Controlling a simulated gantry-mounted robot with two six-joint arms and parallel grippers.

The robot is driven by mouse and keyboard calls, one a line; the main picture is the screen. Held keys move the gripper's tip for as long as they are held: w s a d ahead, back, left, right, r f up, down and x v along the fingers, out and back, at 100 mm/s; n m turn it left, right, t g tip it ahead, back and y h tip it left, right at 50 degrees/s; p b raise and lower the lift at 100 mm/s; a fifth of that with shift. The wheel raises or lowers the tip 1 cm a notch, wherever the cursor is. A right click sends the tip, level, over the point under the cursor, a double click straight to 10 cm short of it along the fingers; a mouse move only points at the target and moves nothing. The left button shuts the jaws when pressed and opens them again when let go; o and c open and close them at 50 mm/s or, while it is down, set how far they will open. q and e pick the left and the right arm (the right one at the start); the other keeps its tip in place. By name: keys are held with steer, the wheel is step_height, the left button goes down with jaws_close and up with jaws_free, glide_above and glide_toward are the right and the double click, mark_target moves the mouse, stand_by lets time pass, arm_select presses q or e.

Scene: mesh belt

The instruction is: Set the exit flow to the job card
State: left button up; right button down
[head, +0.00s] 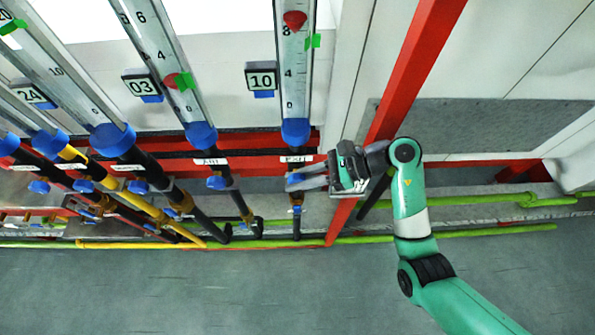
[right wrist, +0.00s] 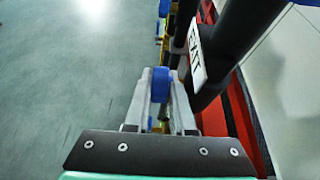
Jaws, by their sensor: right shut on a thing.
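The exit flow tube (head: 294,85) stands upright at the right end of the row, above a label reading EXIT (head: 296,158). Its red float (head: 295,19) sits near the 8 mark, higher than the green marker (head: 313,41) on the tube's right edge. A plate reading 10 (head: 262,80) is left of this tube; I cannot tell whether it is the job card. My right gripper (head: 293,182) is shut on the blue exit knob, below the label. In the right wrist view the knob (right wrist: 160,85) shows between the two fingers. My left gripper is out of view.
A neighbouring tube (head: 165,60) with a red float, a green marker and a plate reading 03 (head: 140,86) stands to the left, with several more beyond. A red post (head: 410,75) rises close behind my right gripper. Green pipes run low along the wall; the floor is clear.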

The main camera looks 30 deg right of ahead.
steer(key=shift+r+g+h+p, duration=0.1)
steer(key=shift+g+h+p, duration=0.4)
steer(key=shift+h+p, duration=0.5)
steer(key=c, duration=1)
jaws_free()
steer(key=shift+c, duration=0.2)
steer(key=p+v, duration=0.3)
steer(key=v, duration=0.8)
steer(key=shift+d+p, duration=0.25)
steer(key=shift+p, duration=0.1)
steer(key=shift+a+r, duration=0.1)
